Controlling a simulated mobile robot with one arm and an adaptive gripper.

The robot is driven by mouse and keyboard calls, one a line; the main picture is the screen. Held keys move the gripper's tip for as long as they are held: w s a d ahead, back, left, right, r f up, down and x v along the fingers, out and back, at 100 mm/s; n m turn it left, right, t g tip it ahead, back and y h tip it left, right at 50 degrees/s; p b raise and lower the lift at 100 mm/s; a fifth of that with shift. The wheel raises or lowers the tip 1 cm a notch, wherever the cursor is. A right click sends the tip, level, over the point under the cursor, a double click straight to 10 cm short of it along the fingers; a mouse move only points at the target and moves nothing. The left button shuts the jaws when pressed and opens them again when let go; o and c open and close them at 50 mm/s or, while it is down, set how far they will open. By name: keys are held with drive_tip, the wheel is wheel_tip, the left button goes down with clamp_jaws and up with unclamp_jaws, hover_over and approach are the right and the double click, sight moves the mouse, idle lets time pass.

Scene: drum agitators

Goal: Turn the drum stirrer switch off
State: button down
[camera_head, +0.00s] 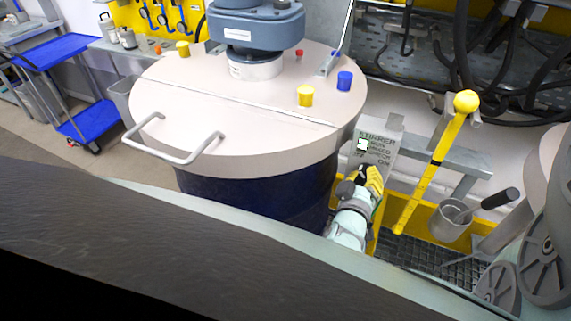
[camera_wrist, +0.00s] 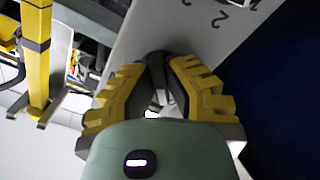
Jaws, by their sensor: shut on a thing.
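The grey stirrer control panel (camera_head: 384,143) stands beside the drum, with STIRRER and ON lettering and a small pale green-white indicator (camera_head: 361,145). My gripper (camera_head: 371,180) is at the lower part of this panel. Its yellow fingers are closed in on the switch there, and they hide the knob in the head view. In the wrist view my gripper (camera_wrist: 157,72) faces the pale panel face (camera_wrist: 190,30); dark grey parts show between the fingers, and I cannot tell knob from finger pads. The switch's pointing direction is hidden.
The large drum (camera_head: 250,185) with its beige lid (camera_head: 230,115) is left of my gripper. A yellow lever (camera_head: 436,155) with a ball top stands close on the right, with a metal cup (camera_head: 450,218) beyond it. Black hoses hang behind.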

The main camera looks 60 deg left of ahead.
drive_tip(key=c, duration=1)
unclamp_jaws()
drive_tip(key=v, duration=1.2)
